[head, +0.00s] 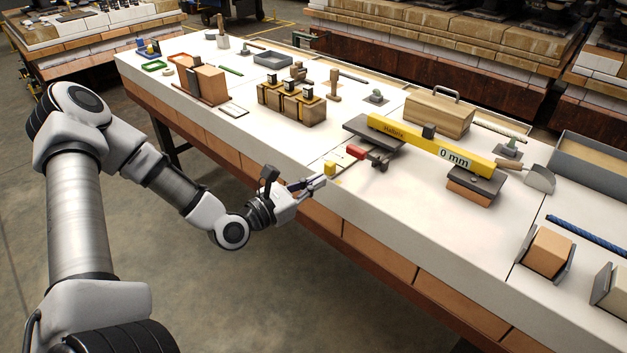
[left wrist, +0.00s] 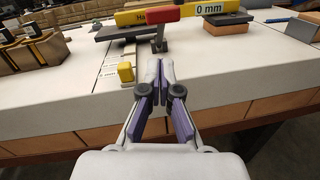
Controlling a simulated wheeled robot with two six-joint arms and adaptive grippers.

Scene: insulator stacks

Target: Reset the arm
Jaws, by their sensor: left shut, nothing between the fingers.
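My left arm comes in from the left in the head view. Its gripper (head: 318,183) is at the near edge of the long white workbench (head: 250,135). The gripper is shut and empty. In the left wrist view the two purple-padded fingers of the gripper (left wrist: 160,62) meet near the middle, over the bench edge. A small yellow block (head: 330,168) sits on the bench just beyond the fingertips; it also shows in the left wrist view (left wrist: 126,72), left of the fingers. My right gripper is not in view.
A yellow bar marked "0 mm" (head: 425,143) rests across dark-topped blocks beyond the gripper. Brass-coloured blocks (head: 290,104), a wooden toolbox (head: 438,115) and a trowel (head: 538,177) stand on the bench. The floor before the bench is clear.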

